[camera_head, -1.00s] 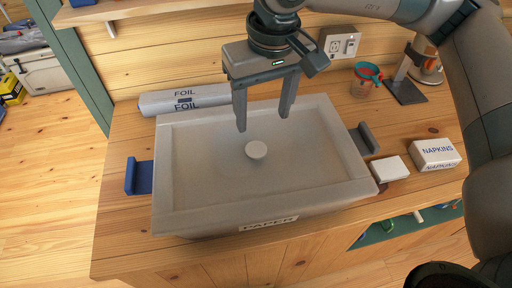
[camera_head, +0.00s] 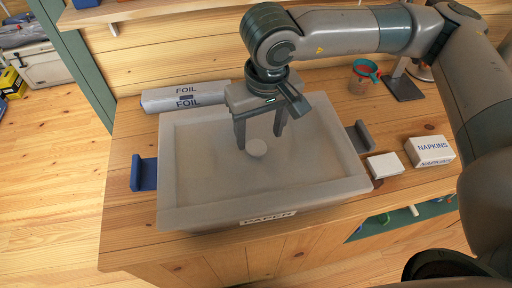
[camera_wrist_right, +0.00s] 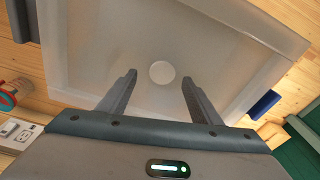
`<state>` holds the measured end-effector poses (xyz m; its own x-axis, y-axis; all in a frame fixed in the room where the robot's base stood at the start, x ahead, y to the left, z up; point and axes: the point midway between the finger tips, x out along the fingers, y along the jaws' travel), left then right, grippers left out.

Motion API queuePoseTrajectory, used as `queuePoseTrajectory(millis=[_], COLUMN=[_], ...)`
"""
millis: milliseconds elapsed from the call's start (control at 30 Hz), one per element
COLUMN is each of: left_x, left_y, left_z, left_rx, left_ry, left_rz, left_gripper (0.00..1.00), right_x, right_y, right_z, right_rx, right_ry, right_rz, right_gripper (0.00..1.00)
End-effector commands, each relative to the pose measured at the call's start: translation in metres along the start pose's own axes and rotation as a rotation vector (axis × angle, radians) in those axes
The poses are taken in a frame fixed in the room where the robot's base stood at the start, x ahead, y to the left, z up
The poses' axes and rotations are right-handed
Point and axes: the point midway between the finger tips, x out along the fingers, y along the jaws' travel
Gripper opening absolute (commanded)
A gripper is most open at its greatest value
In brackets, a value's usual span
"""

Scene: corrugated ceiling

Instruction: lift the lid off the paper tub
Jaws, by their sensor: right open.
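The paper tub (camera_head: 268,217) is a large pale grey box labelled PAPER, standing on the wooden counter. Its lid (camera_head: 310,165) is a recessed, pale top with a small round white knob (camera_head: 256,148) near the middle. My right gripper (camera_head: 260,142) is open above the lid, its two fingers pointing down close to the knob. In the right wrist view the knob (camera_wrist_right: 162,72) lies beyond and between the fingertips (camera_wrist_right: 158,74), with clear space on both sides. I cannot tell the exact height of the fingertips over the knob. My left gripper is not in view.
A foil box (camera_head: 185,97) lies behind the tub. A blue bracket (camera_head: 144,173) is at its left and a dark grey one (camera_head: 360,136) at its right. A small white box (camera_head: 385,166) and a napkins box (camera_head: 430,151) sit to the right. A cup (camera_head: 363,79) stands behind.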

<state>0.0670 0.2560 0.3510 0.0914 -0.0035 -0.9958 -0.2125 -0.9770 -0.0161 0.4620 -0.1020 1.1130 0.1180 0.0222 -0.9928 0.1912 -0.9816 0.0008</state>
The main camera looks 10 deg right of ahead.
Motion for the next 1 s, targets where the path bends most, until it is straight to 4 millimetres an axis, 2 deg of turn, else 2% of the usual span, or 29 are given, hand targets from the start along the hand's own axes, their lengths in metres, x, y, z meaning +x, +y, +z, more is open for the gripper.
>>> queuePoseTrajectory(millis=[33, 200, 400, 900, 933, 1000], left_x=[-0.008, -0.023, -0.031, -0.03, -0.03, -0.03], left_y=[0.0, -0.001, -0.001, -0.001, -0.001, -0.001], left_z=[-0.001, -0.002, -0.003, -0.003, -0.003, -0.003], left_rx=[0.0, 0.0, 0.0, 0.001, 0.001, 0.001], left_ry=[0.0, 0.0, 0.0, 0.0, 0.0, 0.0], left_rz=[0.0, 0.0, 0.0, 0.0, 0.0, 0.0], left_gripper=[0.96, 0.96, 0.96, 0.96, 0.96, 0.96], right_x=[0.001, 0.017, 0.039, 0.043, 0.043, 0.043], right_y=[-0.001, -0.005, -0.005, -0.004, -0.004, -0.004], right_z=[0.0, -0.002, -0.002, -0.002, -0.002, -0.002], right_rx=[0.0, 0.0, 0.001, 0.0, 0.0, 0.0], right_ry=[-0.003, -0.003, -0.002, 0.001, 0.001, 0.001], right_rz=[0.0, 0.0, -0.002, -0.001, -0.001, -0.001], right_gripper=[0.58, 0.58, 0.58, 0.58, 0.56, 0.39])
